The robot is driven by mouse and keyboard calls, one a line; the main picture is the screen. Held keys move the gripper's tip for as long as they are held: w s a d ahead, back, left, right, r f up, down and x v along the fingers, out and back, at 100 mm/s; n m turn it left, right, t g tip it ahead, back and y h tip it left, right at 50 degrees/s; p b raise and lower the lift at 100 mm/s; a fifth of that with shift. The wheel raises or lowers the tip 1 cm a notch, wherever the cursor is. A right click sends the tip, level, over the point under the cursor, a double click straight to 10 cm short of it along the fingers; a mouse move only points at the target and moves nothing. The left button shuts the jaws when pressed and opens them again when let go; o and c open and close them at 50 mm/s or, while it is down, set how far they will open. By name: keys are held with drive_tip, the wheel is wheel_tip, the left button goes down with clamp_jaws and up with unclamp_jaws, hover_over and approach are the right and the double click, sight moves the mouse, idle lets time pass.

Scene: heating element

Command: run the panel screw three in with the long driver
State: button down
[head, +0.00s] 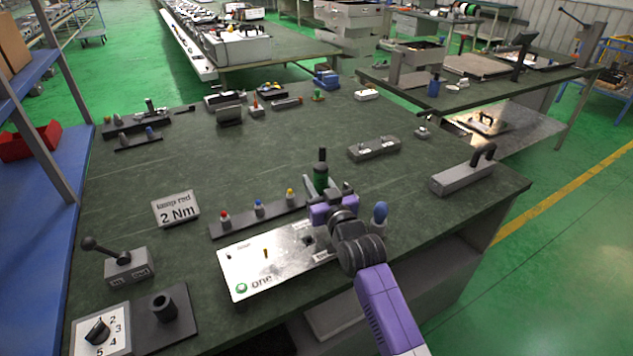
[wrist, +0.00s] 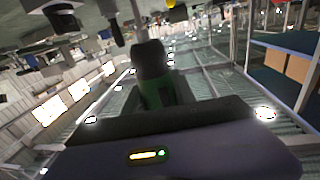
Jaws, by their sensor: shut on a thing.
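The panel (head: 250,275) is a shiny metal plate on the workbench, with a green dot by the label "one" at its near left corner. A small brass-coloured screw (head: 265,253) stands up from it. Other corner labels are too small to read surely. My gripper (head: 322,203) is over the panel's far right part, shut on a driver (head: 320,172) with a green and black handle, held upright. The driver's handle also shows in the wrist view (wrist: 155,85). Its tip, and the panel's right end, are hidden behind my gripper and arm.
A dark rack (head: 240,224) with red, blue and yellow-topped pieces stands just behind the panel. A blue-topped tool (head: 380,213) stands close right of my wrist. A "2 Nm" sign (head: 176,208), a lever box (head: 128,265) and a dial (head: 98,333) are left.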

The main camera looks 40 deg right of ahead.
sight(317, 165)
drive_tip(key=shift+r, duration=0.1)
drive_tip(key=shift+r+p, duration=2)
drive_tip(key=shift+r, duration=0.5)
